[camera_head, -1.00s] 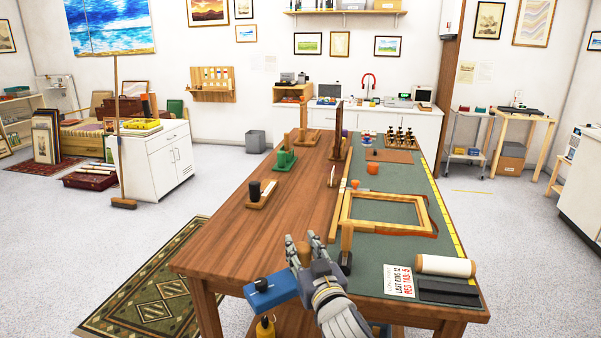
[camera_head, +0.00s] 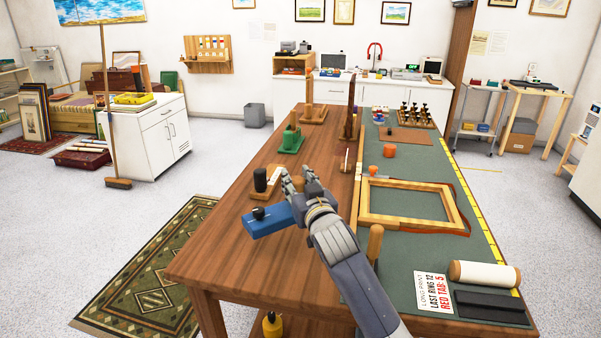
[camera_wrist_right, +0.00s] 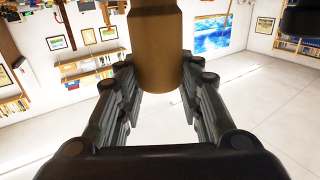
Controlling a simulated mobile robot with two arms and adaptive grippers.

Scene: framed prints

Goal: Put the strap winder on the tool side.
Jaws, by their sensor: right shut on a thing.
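My right gripper (camera_head: 298,180) is shut on the tan wooden handle (camera_wrist_right: 155,55) of what looks like the strap winder. I cannot tell whether the winder touches the wood. The green mat (camera_head: 410,262) covers the right half. My left gripper is out of view.
A wooden frame (camera_head: 455,212) with a strap around it lies on the mat. An upright wooden handle (camera_head: 375,243) stands close to my right forearm. A white roll (camera_head: 485,273) and a printed card (camera_head: 433,292) lie nearer. A green tool (camera_head: 291,140) stands farther back.

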